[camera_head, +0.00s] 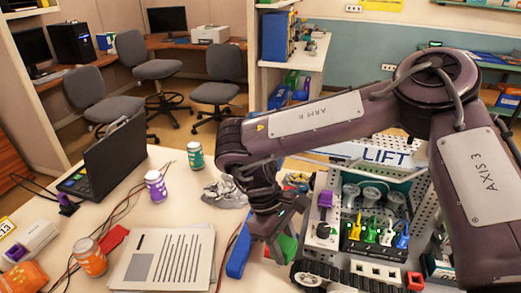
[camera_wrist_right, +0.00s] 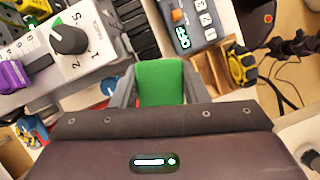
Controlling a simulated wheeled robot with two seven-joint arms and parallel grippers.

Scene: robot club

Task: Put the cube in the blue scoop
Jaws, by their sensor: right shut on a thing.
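A green cube (camera_head: 288,247) is between the fingers of my right gripper (camera_head: 272,234), low over the right part of the table. In the right wrist view the same green cube (camera_wrist_right: 160,83) fills the gap between the fingertips, and the gripper (camera_wrist_right: 160,88) is shut on it. A long blue thing (camera_head: 239,253) lies on the table just left of the gripper, partly hidden by it. It may be the blue scoop; its hollow is not clear. My left gripper is not in view.
A panel with coloured levers (camera_head: 376,232) stands right of the gripper, beside a black track (camera_head: 318,275). A paper sheet (camera_head: 170,258), an orange can (camera_head: 90,257), a purple can (camera_head: 156,186), a teal can (camera_head: 195,156) and a laptop (camera_head: 107,158) are on the left.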

